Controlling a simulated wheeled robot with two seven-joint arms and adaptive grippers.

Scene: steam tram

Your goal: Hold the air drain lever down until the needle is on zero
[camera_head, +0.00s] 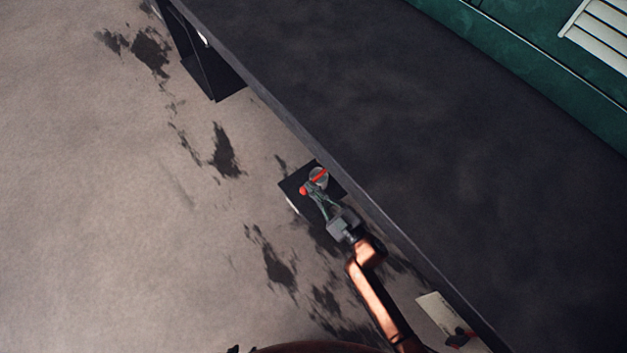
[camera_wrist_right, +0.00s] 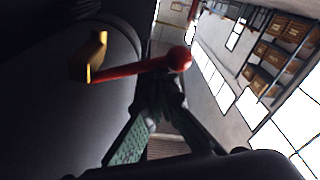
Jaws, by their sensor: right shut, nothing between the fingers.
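The red lever (camera_head: 318,176) with a round knob (camera_head: 303,190) sits at the edge of the long dark body, beside a small greyish round part. In the right wrist view the lever (camera_wrist_right: 128,70) runs from a brass fitting (camera_wrist_right: 92,57) to its red ball knob (camera_wrist_right: 179,58). My right gripper (camera_head: 314,194) is shut with nothing between its fingers. In the right wrist view its fingertips (camera_wrist_right: 160,82) are close to the lever's knob end; I cannot tell whether they touch. I can make out no gauge needle. My left gripper is not in view.
The long dark body (camera_head: 420,130) slants across the head view. A dark plate (camera_head: 292,187) lies behind the lever. A pale plate (camera_head: 436,313) with a red and black part is at lower right. The stained floor (camera_head: 100,200) to the left is clear. Shelves with boxes (camera_wrist_right: 285,50) stand far off.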

